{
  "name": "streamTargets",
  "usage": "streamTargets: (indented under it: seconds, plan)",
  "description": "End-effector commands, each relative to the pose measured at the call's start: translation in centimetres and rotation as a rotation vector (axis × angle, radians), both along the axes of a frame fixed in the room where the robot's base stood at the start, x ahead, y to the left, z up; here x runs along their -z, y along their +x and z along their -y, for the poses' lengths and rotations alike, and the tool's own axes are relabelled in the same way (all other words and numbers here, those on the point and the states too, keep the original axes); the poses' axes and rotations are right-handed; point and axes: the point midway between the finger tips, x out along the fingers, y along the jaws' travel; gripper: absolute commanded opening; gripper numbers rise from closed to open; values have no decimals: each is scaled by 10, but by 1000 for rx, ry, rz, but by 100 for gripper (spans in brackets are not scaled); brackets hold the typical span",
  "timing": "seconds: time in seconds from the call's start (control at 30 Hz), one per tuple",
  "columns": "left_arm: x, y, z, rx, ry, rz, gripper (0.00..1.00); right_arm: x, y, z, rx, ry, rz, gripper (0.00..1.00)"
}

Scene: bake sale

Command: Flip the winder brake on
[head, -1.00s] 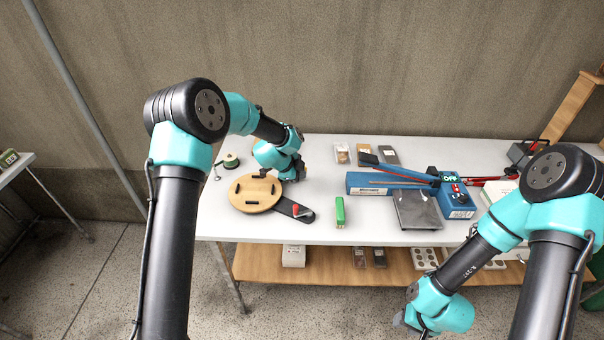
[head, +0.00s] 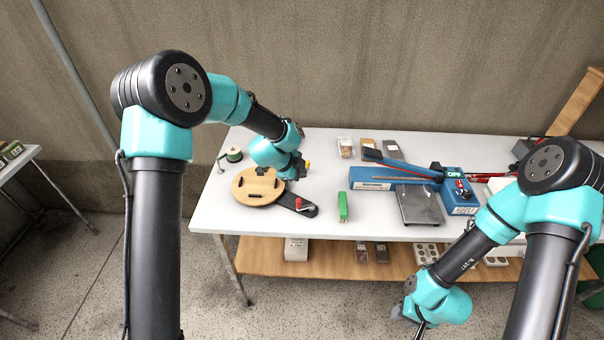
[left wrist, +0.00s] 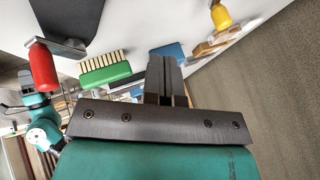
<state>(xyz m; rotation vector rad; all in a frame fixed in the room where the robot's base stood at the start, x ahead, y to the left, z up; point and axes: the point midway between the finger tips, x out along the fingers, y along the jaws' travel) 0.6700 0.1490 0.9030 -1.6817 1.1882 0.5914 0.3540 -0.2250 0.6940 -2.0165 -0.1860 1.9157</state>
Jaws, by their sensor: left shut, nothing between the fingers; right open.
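The winder is a round wooden disc (head: 250,180) with dark pegs. A dark arm (head: 288,199) with a red knob (head: 299,204) sticks out at its right; the red knob also shows at the upper left of the left wrist view (left wrist: 42,68). A yellow knob (head: 308,163) shows just beyond my left gripper (head: 298,172), and appears at the top right of the left wrist view (left wrist: 221,16). I cannot tell which knob is the brake. My left gripper's fingers (left wrist: 165,82) are shut and empty. My right gripper (head: 416,325) hangs in front of the table, its fingers barely visible.
A green brush (head: 343,206) lies right of the winder. A blue sealer (head: 378,178) with an OFF sign and a grey scale (head: 420,204) stand further right. A green spool (head: 234,155) is at the back left. Small packets (head: 368,147) lie at the back.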

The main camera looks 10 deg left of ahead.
Motion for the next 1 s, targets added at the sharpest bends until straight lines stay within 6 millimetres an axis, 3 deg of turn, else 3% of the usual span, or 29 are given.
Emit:
streamTargets:
  seconds: [0.2,0.4,1.0]
  plan:
    - [-29,-19,-8,0,0,3,0,0,0,0,0,0,0,43]
    - [-43,-30,-12,0,0,1,0,0,0,0,0,0,0,43]
    - [-46,-32,-13,-4,-2,-2,0,0,0,0,0,0,0,43]
